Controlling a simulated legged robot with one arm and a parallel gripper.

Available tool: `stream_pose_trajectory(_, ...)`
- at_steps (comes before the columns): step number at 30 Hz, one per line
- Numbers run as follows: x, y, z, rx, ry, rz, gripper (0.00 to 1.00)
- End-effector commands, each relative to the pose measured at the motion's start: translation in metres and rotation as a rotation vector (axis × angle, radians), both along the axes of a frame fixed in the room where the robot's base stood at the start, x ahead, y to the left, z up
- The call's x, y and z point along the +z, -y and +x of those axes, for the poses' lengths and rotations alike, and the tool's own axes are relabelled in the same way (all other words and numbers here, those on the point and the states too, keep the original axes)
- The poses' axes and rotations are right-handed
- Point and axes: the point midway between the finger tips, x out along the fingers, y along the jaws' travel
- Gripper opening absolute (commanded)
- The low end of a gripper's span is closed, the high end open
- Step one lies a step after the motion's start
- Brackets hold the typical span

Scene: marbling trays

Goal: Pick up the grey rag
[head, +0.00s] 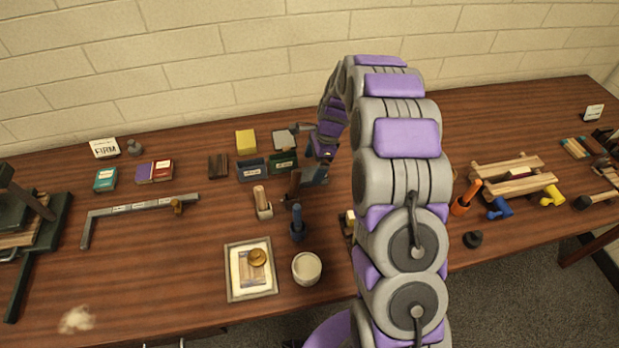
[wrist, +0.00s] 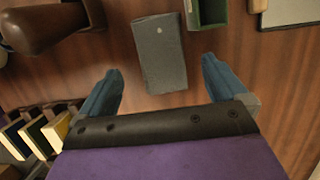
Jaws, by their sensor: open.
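The grey rag (wrist: 160,45) shows in the wrist view as a flat, folded-looking rectangle with a small pale spot, lying on the brown wooden table. My gripper (wrist: 161,66) is open, with one blue finger to the left of the rag and one to the right. The rag's near end reaches between the fingertips, with clear gaps at both sides. I cannot make out the rag in the head view, where my arm and gripper cover that part of the table.
In the wrist view, a green bin (wrist: 208,14) stands close to the rag's upper right, and a dark brown wooden handle (wrist: 42,27) lies upper left. In the head view, a framed tray (head: 233,291) and a pale cup (head: 306,268) stand near the front edge.

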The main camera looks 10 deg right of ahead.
Motion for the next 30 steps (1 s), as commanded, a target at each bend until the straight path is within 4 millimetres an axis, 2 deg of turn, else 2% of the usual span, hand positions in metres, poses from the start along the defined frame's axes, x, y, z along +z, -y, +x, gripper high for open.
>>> stream_pose_trajectory(1,-0.011,-0.002,0.0,0.001,-0.003,0.001,0.99)
stream_pose_trajectory(6,-0.035,-0.009,0.001,0.001,-0.003,0.001,0.99)
stream_pose_trajectory(15,-0.038,-0.01,0.001,0.0,0.0,0.0,0.98)
stream_pose_trajectory(30,-0.038,-0.01,0.001,0.0,-0.001,0.0,0.5)
